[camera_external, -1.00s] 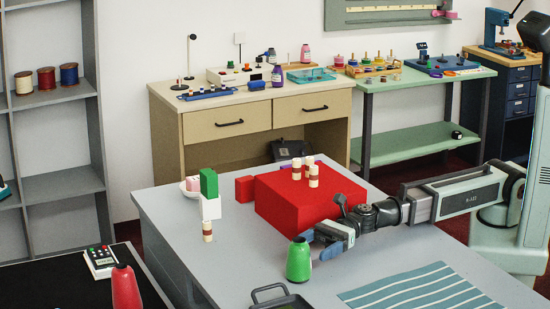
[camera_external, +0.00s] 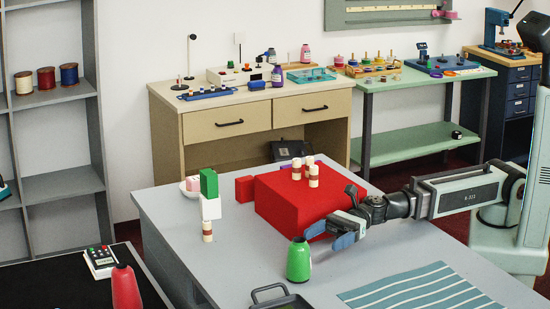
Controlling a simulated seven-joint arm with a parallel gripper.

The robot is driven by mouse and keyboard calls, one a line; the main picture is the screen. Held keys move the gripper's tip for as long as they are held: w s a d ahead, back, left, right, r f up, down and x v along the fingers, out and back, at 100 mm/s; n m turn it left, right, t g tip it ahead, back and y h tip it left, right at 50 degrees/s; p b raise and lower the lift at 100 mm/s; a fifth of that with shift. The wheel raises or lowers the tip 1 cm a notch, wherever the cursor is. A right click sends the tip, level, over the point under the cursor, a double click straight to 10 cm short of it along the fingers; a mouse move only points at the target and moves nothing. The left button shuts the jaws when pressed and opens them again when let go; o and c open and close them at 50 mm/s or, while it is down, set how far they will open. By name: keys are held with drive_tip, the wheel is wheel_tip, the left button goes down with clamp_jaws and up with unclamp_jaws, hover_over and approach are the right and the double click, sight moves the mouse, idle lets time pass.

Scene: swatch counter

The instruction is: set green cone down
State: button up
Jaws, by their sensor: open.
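The green cone (camera_external: 299,260) stands upright on the grey table (camera_external: 225,265), in front of the big red block. My gripper (camera_external: 328,236) is open and empty, to the right of the cone and a little above it. It looks apart from the cone, with its fingers pointing left. Its blue fingertips show in front of the red block's near side.
The red block (camera_external: 285,205) carries several cream and brown spools (camera_external: 313,176). A stack with a green block (camera_external: 209,183) stands at left, with a smaller red block (camera_external: 244,189) nearby. A dark tray (camera_external: 283,300) and a striped cloth (camera_external: 420,295) lie in front.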

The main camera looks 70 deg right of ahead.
wheel_tip(320, 180, up, 10)
drive_tip(key=f, duration=0.1)
drive_tip(key=m+g+h, duration=0.2)
drive_tip(key=m+h, duration=0.2)
drive_tip(key=m, duration=3.2)
approach(299, 256)
drive_tip(key=w+f, duration=0.1)
drive_tip(key=w+a+f, duration=0.1)
drive_tip(key=w, duration=0.1)
drive_tip(key=shift+a+f, duration=0.1)
drive_tip(key=shift+f, duration=0.25)
drive_tip(key=shift+s+x, duration=0.15)
drive_tip(key=shift+x, duration=1.3)
drive_tip(key=shift+s+x, duration=0.2)
drive_tip(key=shift+x, duration=1.2)
drive_tip(key=shift+a+f, duration=0.1)
